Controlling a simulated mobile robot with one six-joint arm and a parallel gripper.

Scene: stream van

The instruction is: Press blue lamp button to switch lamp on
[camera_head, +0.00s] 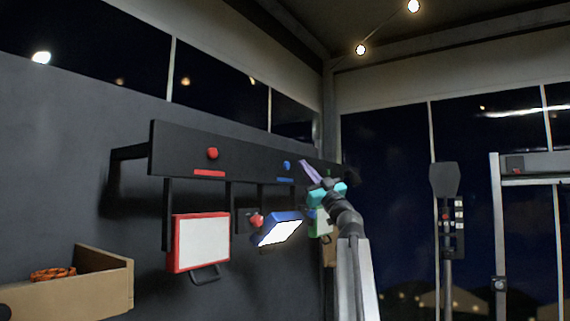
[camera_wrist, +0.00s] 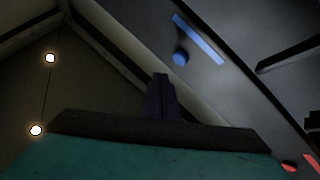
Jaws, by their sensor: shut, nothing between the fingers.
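The round blue button (camera_head: 287,165) sits on a dark wall panel above a blue bar (camera_head: 284,179). It also shows in the wrist view (camera_wrist: 180,58), up and right of my fingertips. My gripper (camera_head: 304,164) is shut and empty, its purple fingers just right of the button in the head view. The fingers also show in the wrist view (camera_wrist: 160,77). A gap shows between fingers and button in both views. The blue lamp (camera_head: 278,232) hangs tilted below the panel, and its face is bright white, looking lit.
A red button (camera_head: 212,153) and red bar are farther left on the dark panel (camera_head: 250,158). A red-framed lamp (camera_head: 201,243) with a duller face hangs below. A green lamp (camera_head: 320,222) is partly hidden behind my arm. An open box (camera_head: 105,285) stands lower left.

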